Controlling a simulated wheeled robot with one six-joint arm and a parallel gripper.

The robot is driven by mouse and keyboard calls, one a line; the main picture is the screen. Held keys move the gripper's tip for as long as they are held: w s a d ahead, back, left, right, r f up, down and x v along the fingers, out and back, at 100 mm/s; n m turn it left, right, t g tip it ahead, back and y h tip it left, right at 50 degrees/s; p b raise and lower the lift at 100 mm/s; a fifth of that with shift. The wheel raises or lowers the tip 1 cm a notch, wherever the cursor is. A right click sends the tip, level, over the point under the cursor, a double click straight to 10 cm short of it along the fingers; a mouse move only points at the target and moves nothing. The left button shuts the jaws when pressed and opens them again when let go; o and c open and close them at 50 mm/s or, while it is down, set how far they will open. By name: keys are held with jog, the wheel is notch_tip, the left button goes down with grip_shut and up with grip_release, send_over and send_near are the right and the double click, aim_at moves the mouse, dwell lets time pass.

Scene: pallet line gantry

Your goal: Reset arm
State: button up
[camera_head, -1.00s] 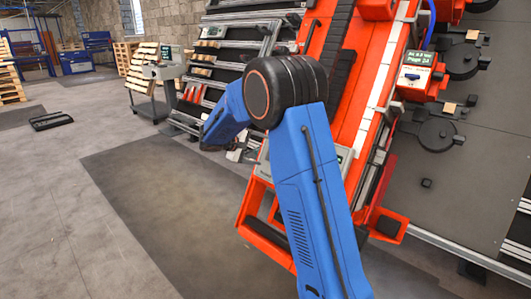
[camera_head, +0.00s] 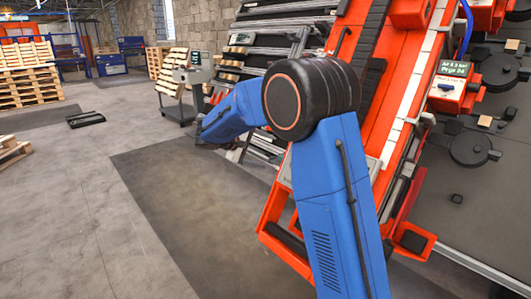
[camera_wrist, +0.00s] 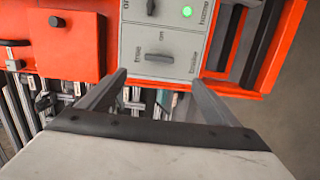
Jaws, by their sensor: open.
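My blue arm (camera_head: 335,200) stands bent in the head view, with its black elbow joint (camera_head: 310,95) in front of the orange machine (camera_head: 395,90). Its forearm (camera_head: 240,108) points left. My gripper is not clearly seen in the head view. In the wrist view my gripper (camera_wrist: 158,78) has its two grey fingers spread apart with nothing held between them. Beyond the fingertips is a grey control panel (camera_wrist: 160,40) with dark switches and a lit green lamp (camera_wrist: 187,11). I cannot tell whether the fingers touch it.
Orange housing (camera_wrist: 72,50) borders the panel. Dark racks (camera_head: 240,62) stand behind my forearm. A cart with slatted boards (camera_head: 172,78) is further back. Pallet stacks (camera_head: 28,82) stand at left, and a low black object (camera_head: 86,119) lies on the floor. The left floor is mostly open.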

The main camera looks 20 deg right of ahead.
jog(key=s+d+r+m+g+y, duration=0.15)
jog(key=s+y, duration=0.35)
jog(key=s, duration=1.9)
jog(key=s+a+f+t+y, duration=0.1)
jog(key=s+a+f+y, duration=0.1)
jog(key=s, duration=0.6)
jog(key=s+a+f+m+t+y, duration=0.1)
jog(key=s+a+y, duration=0.1)
jog(key=s, duration=0.6)
jog(key=s+a+f+t+y, duration=0.1)
jog(key=s+a+f+y, duration=0.1)
jog(key=s, duration=0.6)
jog(key=shift+s+a+f+m+y, duration=0.15)
jog(key=shift+a+f+m+y, duration=0.3)
jog(key=shift+a, duration=0.5)
jog(key=shift+r, duration=0.1)
jog(key=shift+c, duration=0.6)
